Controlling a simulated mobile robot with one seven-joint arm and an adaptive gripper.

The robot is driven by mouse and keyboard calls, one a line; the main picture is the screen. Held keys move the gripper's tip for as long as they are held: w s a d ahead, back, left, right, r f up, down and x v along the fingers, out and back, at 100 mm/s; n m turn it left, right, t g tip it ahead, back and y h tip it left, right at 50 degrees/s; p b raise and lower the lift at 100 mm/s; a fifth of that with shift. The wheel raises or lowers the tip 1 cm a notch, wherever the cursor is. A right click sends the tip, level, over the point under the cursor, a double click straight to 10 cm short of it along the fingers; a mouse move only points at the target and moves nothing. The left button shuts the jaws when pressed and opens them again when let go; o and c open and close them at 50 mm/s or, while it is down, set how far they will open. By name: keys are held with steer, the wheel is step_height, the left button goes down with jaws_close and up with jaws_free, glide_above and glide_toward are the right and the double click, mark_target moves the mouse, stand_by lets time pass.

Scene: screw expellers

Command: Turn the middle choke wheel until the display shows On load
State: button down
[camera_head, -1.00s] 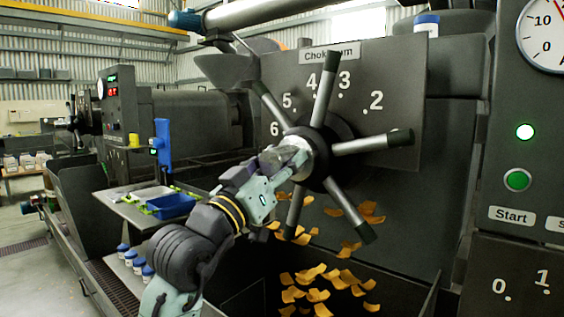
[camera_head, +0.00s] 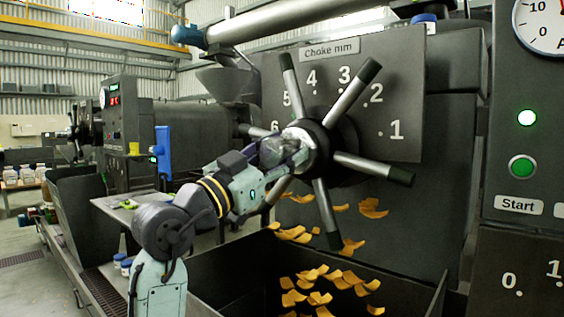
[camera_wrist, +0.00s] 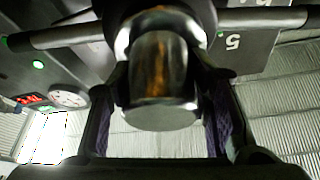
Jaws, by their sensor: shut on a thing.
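The choke wheel (camera_head: 347,96) is a dark-hubbed wheel with long grey spokes tipped in black, in front of a plate marked "Choke mm" in the head view. My gripper (camera_head: 300,145) is at its centre, shut on the shiny metal hub end. In the wrist view the hub cylinder (camera_wrist: 160,85) lies between my gripper's two fingers (camera_wrist: 168,105). Spokes point up-left, up-right, right, down and down-left. A small panel (camera_wrist: 35,101) with red and green lights shows at the left of the wrist view; its text is unreadable. No "On load" text is readable.
A dark bin (camera_head: 228,262) with orange flakes lies below the wheel. A control panel (camera_head: 520,205) with a green Start button and gauge stands at the right. Another machine (camera_head: 122,125) with a red-lit display stands behind at the left, with a small wheel (camera_head: 74,132).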

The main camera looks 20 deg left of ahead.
steer(key=shift+w+m, duration=0.1)
steer(key=shift+m, duration=0.5)
steer(key=c, duration=0.8)
jaws_free()
steer(key=v, duration=1.2)
steer(key=shift+a, duration=0.1)
